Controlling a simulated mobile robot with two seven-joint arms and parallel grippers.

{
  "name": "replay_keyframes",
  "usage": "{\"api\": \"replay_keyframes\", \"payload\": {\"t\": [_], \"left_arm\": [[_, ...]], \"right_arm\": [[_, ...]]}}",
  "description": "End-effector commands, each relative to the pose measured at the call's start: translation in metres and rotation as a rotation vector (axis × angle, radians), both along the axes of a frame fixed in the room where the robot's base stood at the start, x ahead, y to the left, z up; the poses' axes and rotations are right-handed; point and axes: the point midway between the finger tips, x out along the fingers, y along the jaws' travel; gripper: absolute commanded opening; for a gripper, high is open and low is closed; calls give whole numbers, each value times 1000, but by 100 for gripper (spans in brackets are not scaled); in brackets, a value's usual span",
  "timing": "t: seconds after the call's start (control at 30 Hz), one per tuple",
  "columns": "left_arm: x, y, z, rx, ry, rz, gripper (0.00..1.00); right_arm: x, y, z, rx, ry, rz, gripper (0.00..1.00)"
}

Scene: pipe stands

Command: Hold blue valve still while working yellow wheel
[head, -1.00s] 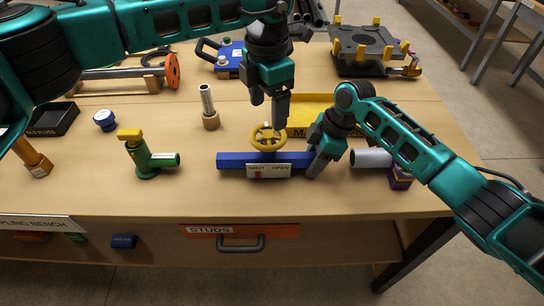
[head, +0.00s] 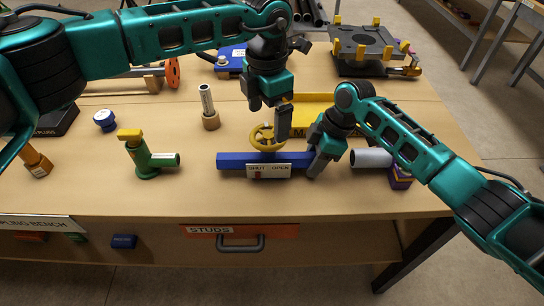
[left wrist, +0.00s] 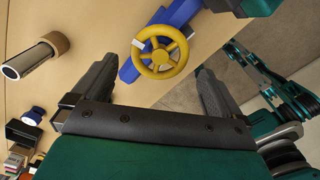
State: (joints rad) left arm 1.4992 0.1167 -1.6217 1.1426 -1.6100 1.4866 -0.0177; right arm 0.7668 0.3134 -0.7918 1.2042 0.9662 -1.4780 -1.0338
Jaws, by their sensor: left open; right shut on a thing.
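The blue valve (head: 235,160) is a long blue bar lying on the bench, with a SHUT/OPEN plate (head: 281,171) on its front. The yellow wheel (head: 261,141) sits on top of it; it also shows in the left wrist view (left wrist: 147,58). My left gripper (head: 269,120) is open above the wheel and points down. In the left wrist view the wheel lies ahead, between the two spread fingers (left wrist: 150,85), and is not gripped. My right gripper (head: 319,160) is shut on the right end of the blue valve and hides that end.
A green fitting with a yellow cap (head: 143,155) stands to the left. A pipe stub on a wooden base (head: 209,108) stands behind left. A grey pipe (head: 370,158) lies to the right, and a yellow tray (head: 310,108) lies behind. The bench front strip is clear.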

Motion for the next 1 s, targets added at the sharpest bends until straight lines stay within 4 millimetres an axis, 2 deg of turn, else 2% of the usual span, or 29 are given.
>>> {"api": "replay_keyframes", "payload": {"t": [0.7,1.0], "left_arm": [[0,0,-37,0,1,0,100],[0,0,-43,0,-1,-1,100]], "right_arm": [[0,0,0,0,1,1,9],[0,0,0,0,0,2,9]]}}
